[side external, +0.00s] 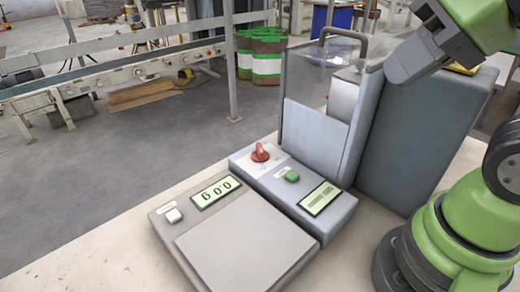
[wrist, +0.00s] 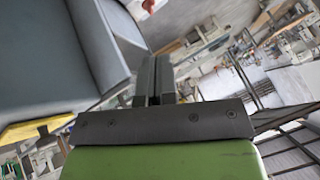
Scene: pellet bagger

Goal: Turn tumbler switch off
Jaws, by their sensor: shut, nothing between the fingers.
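A red switch (side external: 260,153) with an upright handle stands on a pale plate on the grey control box, left of the bagger. In the wrist view a small red and white part (wrist: 148,5), likely this switch, shows at the top edge, beyond the fingertips. My gripper (side external: 398,76) is high at the upper right, above the bagger housing and well apart from the switch. In the wrist view its two fingers (wrist: 153,75) are together with nothing between them.
The control box also has a green button (side external: 292,176) and a display (side external: 320,199). A scale (side external: 245,245) with a white switch (side external: 173,215) sits beside it. The tall bagger housing (side external: 420,135) and its clear guard (side external: 318,90) stand between my gripper and the switch.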

